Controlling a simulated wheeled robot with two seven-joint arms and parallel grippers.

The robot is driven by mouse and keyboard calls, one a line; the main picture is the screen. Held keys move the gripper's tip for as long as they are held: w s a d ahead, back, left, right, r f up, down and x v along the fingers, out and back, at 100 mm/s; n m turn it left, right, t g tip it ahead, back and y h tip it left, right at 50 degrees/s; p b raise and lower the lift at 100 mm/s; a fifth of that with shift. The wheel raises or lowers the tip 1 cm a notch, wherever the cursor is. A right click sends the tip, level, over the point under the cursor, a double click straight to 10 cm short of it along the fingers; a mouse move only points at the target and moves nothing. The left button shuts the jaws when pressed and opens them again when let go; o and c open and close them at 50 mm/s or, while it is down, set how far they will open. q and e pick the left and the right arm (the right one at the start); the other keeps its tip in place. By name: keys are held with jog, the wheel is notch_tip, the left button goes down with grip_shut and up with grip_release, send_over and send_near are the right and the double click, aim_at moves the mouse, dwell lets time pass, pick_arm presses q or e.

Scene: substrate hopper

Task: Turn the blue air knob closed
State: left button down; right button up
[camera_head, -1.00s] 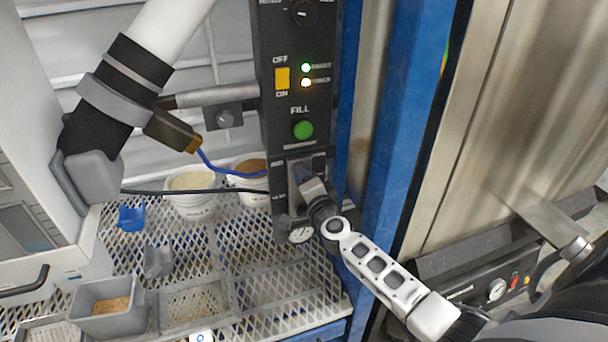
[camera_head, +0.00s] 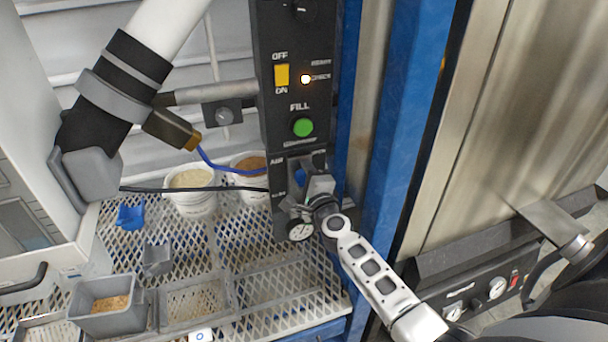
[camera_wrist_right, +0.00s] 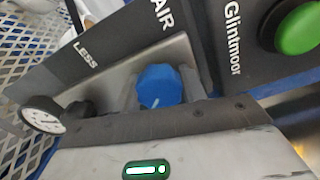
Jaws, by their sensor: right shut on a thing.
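The blue air knob (camera_wrist_right: 160,86) shows in the right wrist view, on the dark panel marked AIR and LESS, with a pale pointer line on its face. In the head view only a bit of blue shows low on the control panel, mostly hidden by my gripper. My right gripper (camera_head: 308,193) is at the knob, shut on it, with its jaws on either side. The round air gauge (camera_head: 299,230) is just below the gripper and also shows in the right wrist view (camera_wrist_right: 41,114). My left gripper is not in view.
Above the knob are the green FILL button (camera_head: 303,127) and a yellow switch (camera_head: 281,75). A blue post (camera_head: 395,150) stands close on the right. White tubs (camera_head: 190,200) and a grey bin (camera_head: 105,325) stand on the mesh shelf to the left.

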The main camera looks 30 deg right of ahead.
jog(key=shift+f, duration=0.1)
jog(key=o, duration=1)
jog(key=v, duration=1.6)
jog(key=shift+a, duration=0.15)
jog(key=shift+a, duration=0.1)
jog(key=s+a+f+n+g+y, duration=0.2)
jog(key=s+a+f+n, duration=0.1)
jog(key=n, duration=0.5)
jog(key=s+a+f+n+g+y, duration=0.2)
jog(key=s+a+f+n, duration=0.2)
jog(key=a+n, duration=0.4)
jog(key=s+a+f+n+g+y, duration=0.3)
jog(key=s+a+f+n, duration=0.1)
jog(key=n, duration=0.5)
jog(key=shift+s+a+f+n, duration=0.15)
jog(key=shift+s+a+n, duration=0.25)
jog(key=shift+a, duration=0.4)
